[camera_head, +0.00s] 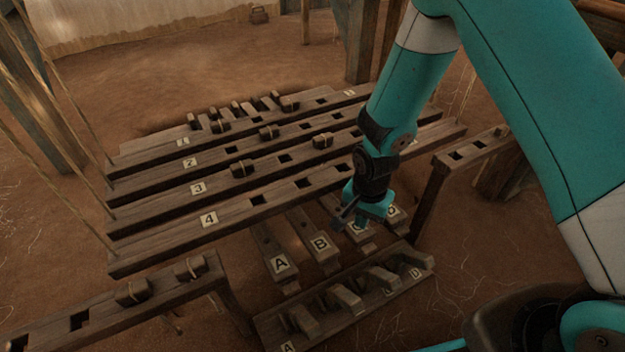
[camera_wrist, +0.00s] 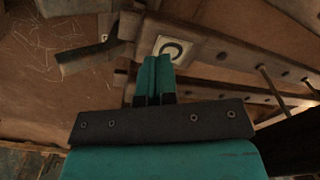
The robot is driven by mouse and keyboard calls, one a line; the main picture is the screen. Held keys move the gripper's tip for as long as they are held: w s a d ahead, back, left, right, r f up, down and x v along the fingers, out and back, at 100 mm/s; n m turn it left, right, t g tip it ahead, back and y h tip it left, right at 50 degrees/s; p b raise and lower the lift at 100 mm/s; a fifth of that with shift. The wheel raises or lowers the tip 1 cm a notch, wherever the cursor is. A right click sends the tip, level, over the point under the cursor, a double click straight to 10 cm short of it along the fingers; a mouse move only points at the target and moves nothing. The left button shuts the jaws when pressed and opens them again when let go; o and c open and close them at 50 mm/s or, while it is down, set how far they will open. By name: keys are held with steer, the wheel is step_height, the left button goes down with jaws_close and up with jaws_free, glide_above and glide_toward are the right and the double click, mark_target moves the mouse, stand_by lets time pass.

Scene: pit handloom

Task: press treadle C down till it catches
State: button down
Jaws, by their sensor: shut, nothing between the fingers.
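Treadle C (camera_head: 367,246) is a wooden bar among the lettered treadles under the loom; its tag is partly hidden by my gripper in the head view. In the wrist view, treadle C (camera_wrist: 215,48) shows its white tag with a dark C. My gripper (camera_head: 361,224) is shut and empty, pointing down over the tagged end of treadle C. In the wrist view the teal fingertips (camera_wrist: 155,62) overlap the tag's lower left edge; I cannot tell whether they touch. The notched catch rail (camera_head: 268,327) lies in front of the treadle ends, with several wooden catches.
Treadles A (camera_head: 280,264) and B (camera_head: 320,243) lie to the left, treadle D (camera_head: 394,212) close on the right. The numbered beam 4 (camera_head: 150,250) and others lie behind and above. A side post (camera_head: 428,205) stands to the right. Bare floor lies in front right.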

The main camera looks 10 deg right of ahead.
mark_target(359, 237)
step_height(359, 237, down, 13)
steer(key=b, duration=0.6)
steer(key=shift+w+r+b, duration=0.15)
steer(key=shift+b, duration=0.2)
stand_by(0.9)
step_height(359, 237, up, 5)
steer(key=p, duration=0.5)
stand_by(0.5)
